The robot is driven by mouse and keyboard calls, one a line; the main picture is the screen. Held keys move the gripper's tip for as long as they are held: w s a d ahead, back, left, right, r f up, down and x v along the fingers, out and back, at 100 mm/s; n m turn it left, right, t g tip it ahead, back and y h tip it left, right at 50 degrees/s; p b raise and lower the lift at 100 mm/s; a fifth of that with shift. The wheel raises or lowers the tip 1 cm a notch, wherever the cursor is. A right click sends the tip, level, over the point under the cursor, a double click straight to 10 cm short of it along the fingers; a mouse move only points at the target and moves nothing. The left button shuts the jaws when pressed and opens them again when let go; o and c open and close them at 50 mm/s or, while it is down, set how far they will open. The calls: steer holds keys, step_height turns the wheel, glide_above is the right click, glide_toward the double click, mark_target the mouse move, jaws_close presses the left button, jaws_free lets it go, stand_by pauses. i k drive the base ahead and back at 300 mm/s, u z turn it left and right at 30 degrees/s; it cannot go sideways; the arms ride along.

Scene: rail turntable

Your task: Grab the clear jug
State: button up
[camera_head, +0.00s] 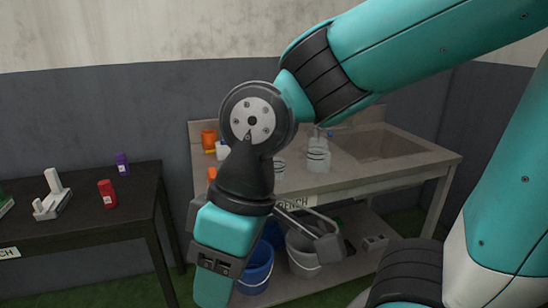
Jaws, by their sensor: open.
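A clear jug-like vessel (318,158) stands upright on the bench top, left of the sink basin. It is see-through, with faint bands around it. Another clear vessel (280,168) stands to its left and is partly hidden by my arm; I cannot tell whether it is also a jug. My gripper (322,238) is open, lower in the picture than the bench top and apart from the clear vessels. Part of it is hidden behind my wrist.
The sink bench (390,178) has orange bottles (209,139) and a white container (222,151) at its left. A blue bucket (257,272) and a pale bucket (303,262) stand below. A dark table (80,222) at left holds a red can (106,193) and a purple can (121,163).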

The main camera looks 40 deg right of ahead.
mark_target(317, 156)
steer(key=u, duration=0.15)
steer(key=i, duration=0.75)
steer(key=z, duration=0.8)
steer(key=i, duration=0.75)
steer(key=z, duration=0.8)
